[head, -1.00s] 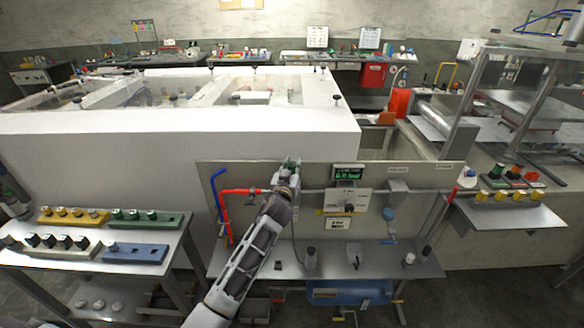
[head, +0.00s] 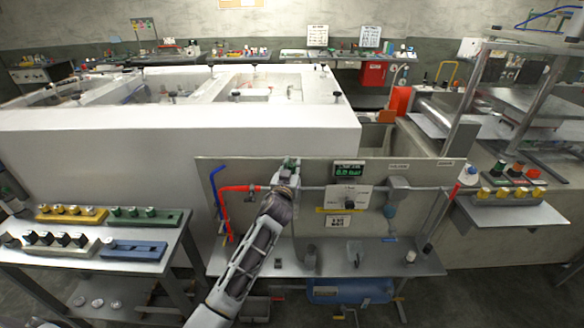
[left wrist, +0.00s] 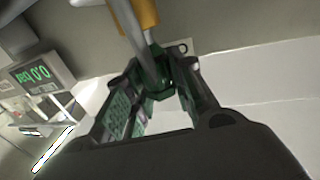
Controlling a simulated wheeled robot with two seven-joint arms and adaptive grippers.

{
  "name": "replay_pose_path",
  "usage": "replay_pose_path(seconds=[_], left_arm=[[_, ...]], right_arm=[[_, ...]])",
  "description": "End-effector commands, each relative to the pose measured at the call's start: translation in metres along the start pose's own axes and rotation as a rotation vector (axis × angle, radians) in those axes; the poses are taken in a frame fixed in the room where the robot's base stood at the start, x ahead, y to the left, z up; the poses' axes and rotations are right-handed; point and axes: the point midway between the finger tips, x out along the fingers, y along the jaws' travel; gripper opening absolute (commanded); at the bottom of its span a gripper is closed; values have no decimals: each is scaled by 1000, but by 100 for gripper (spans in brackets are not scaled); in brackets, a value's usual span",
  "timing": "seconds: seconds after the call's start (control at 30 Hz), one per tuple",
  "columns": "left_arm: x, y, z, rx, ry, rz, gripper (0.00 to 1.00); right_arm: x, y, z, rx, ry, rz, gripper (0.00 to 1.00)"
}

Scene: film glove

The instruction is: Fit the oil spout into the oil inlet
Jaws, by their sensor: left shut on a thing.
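My left gripper (head: 290,167) is at the top edge of the upright grey panel (head: 275,222), just left of its middle. In the left wrist view its two fingers (left wrist: 158,92) are shut on a green part (left wrist: 158,78) at a grey pipe (left wrist: 138,40) with an orange-yellow section. I cannot tell whether this green part is the oil spout, nor whether it is fixed to the pipe. I cannot make out the oil inlet; the fingers and arm hide part of the panel. My right gripper is not in view.
A shelf (head: 400,262) with small items lies below. A side table (head: 80,266) stands left; a large white tank (head: 180,140) is behind.

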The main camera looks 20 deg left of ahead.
Motion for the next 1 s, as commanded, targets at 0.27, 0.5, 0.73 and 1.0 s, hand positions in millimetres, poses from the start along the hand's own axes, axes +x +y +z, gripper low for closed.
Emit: replay_pose_path(seconds=[0.27, 0.5, 0.73, 1.0], left_arm=[[0, 0, 5, 0, 0, 0, 4], [0, 0, 8, 0, 0, 0, 4], [0, 0, 11, 0, -1, 0, 26], [0, 0, 10, 0, -1, 0, 50]], right_arm=[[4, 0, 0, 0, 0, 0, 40], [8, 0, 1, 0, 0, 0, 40], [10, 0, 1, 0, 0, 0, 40], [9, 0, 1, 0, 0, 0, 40]])
